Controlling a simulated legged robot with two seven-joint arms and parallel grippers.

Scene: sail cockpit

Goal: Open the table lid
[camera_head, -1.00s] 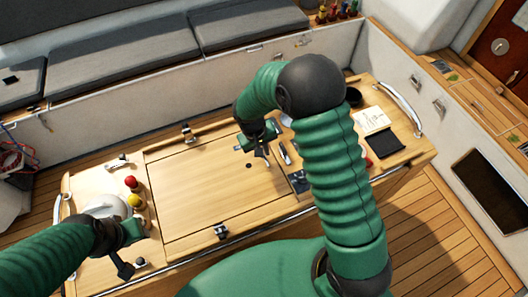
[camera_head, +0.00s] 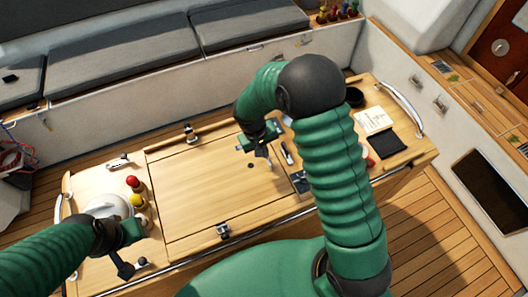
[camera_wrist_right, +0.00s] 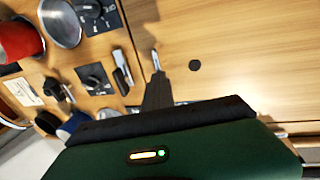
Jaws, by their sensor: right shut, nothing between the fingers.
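The table lid (camera_head: 205,185) is a flat light-wood panel in the middle of the table, lying closed and flush, with a small dark hole (camera_head: 251,166) near its right side. The hole also shows in the right wrist view (camera_wrist_right: 194,66). My right gripper (camera_head: 267,157) is shut and empty, pointing down over the lid's right edge, a little right of the hole. In the right wrist view its dark fingers (camera_wrist_right: 157,78) end by a small metal piece; contact is unclear. My left gripper (camera_head: 124,270) hangs over the table's left end; its jaws are not clear.
Small metal fittings sit at the lid's far edge (camera_head: 190,131) and near edge (camera_head: 223,231). Red and yellow balls (camera_head: 133,182) stand left of the lid. A notebook (camera_head: 373,120) and black pad (camera_head: 386,144) lie at the right. The lid top is clear.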

